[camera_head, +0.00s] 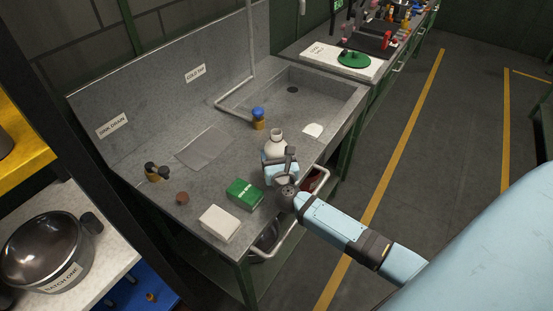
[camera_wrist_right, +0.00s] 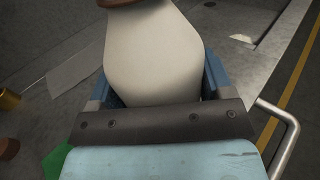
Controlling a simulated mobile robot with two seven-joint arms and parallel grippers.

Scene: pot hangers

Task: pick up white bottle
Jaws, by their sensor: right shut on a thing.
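The white bottle (camera_head: 276,143) stands at the front edge of the grey sink counter, near the basin, in the head view. It fills the middle of the right wrist view (camera_wrist_right: 153,55), with a brownish part at its top edge. My right gripper (camera_head: 279,160) reaches it from the front right and is shut on the bottle, one blue finger on each side. The gripper hides the bottle's lower part, so I cannot tell whether its base touches the counter. My left gripper is not in view.
A green box (camera_head: 244,194) and a white block (camera_head: 219,223) sit left of the gripper on the counter. A blue-topped brass fitting (camera_head: 258,117) stands behind the bottle. A metal rail (camera_head: 318,187) runs along the counter's front. The sink basin (camera_head: 320,92) lies behind right.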

